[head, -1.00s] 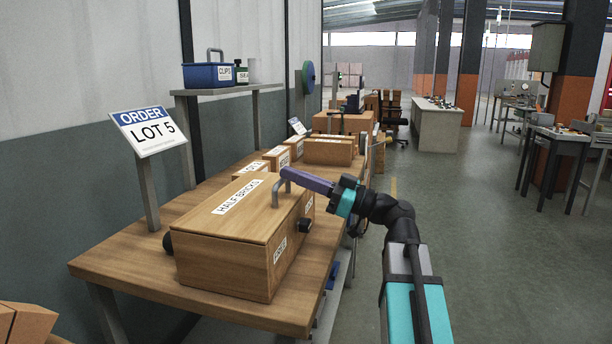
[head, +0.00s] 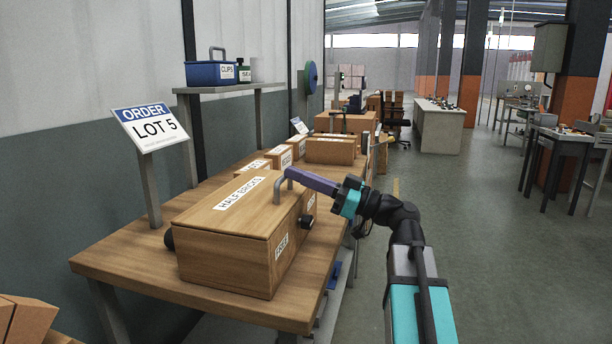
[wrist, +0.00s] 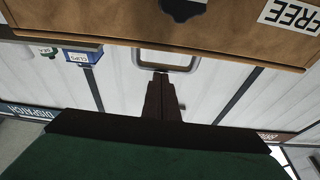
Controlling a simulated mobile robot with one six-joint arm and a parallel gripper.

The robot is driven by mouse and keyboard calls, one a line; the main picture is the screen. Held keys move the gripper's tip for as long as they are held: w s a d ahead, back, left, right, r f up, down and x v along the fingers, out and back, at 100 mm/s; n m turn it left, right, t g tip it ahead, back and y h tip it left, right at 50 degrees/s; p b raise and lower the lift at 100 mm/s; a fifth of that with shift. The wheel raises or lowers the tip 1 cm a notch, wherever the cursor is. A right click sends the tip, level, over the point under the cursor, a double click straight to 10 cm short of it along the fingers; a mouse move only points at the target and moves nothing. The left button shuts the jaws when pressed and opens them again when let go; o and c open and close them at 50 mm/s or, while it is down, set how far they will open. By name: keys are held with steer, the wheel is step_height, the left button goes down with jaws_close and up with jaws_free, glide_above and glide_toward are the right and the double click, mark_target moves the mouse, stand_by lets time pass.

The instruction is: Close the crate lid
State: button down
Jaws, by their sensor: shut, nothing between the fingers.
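The wooden crate (head: 225,265) labelled HALF BRICKS stands on the workbench in the head view. Its lid (head: 240,205) lies flat on top, and no gap shows along its edge. A grey bar handle (head: 277,192) rises from the lid's right side. My gripper (head: 290,174) is shut and empty, its fingertips at the top of the handle; I cannot tell whether they touch. In the wrist view my fingers (wrist: 160,80) point at the handle (wrist: 167,68), with the crate wall (wrist: 110,22) across the top of the picture.
Several smaller boxes (head: 330,151) stand behind the crate on the workbench (head: 125,262). An ORDER LOT 5 sign (head: 151,128) stands at the left. A shelf (head: 215,88) holds a blue CLIPS box (head: 211,73). The floor (head: 480,260) to the right is open.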

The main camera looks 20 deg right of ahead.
step_height(320, 180, up, 4)
steer(key=p, duration=0.1)
steer(key=f+v, duration=0.2)
steer(key=v, duration=0.8)
steer(key=shift+p, duration=0.35)
steer(key=shift+f, duration=0.15)
